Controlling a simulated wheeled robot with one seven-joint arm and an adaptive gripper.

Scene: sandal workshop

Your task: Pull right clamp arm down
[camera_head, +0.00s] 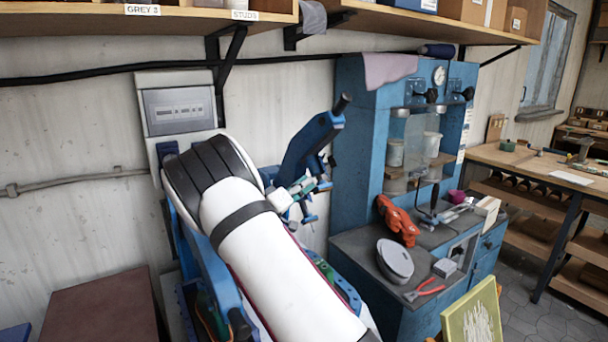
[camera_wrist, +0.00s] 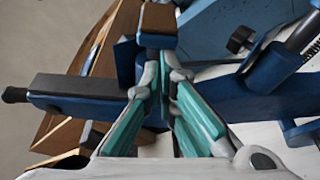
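A raised blue clamp arm (camera_head: 311,143) with a black handle tip stands at the clamping machine, just right of my white arm in the head view. My gripper (camera_head: 318,184), with teal finger pads, is low beside this arm. In the wrist view the fingertips (camera_wrist: 161,70) sit close together with a narrow gap. They are in front of a blue bar (camera_wrist: 75,92) with a dark pad and a black end knob. Contact and what lies between the tips cannot be made out. My arm hides much of the machine in the head view.
A blue press cabinet (camera_head: 356,175) stands close on the right. Its bench holds an orange tool (camera_head: 398,220), a round grey-white object (camera_head: 395,260) and red pliers (camera_head: 424,290). A shelf (camera_head: 395,22) runs overhead. A brown-topped surface (camera_head: 100,312) is at lower left.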

